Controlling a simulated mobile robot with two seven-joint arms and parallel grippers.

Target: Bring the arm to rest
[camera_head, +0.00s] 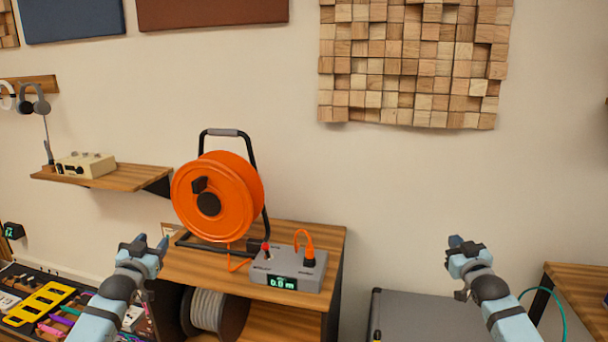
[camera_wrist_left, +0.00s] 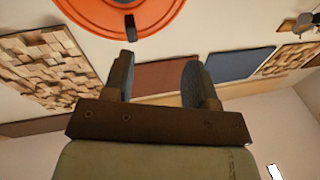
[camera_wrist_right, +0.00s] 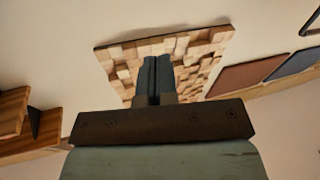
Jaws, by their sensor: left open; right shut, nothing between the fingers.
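My left gripper (camera_head: 152,246) is raised in front of the left end of the wooden shelf unit, open and empty. In the left wrist view its two fingers (camera_wrist_left: 158,82) stand apart with nothing between them. My right gripper (camera_head: 462,244) is raised in front of the bare wall, right of the shelf unit. In the right wrist view its fingers (camera_wrist_right: 158,76) are together with nothing between them. Both arms come up from the lower edge of the head view, and neither gripper appears to touch anything.
An orange cable reel (camera_head: 240,190) and a grey box with a display (camera_head: 290,262) stand on the shelf unit (camera_head: 322,236). A grey case (camera_head: 420,315) stands below, between the arms. A wooden table (camera_head: 585,285) is at right. A small wall shelf (camera_head: 105,178) is at left.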

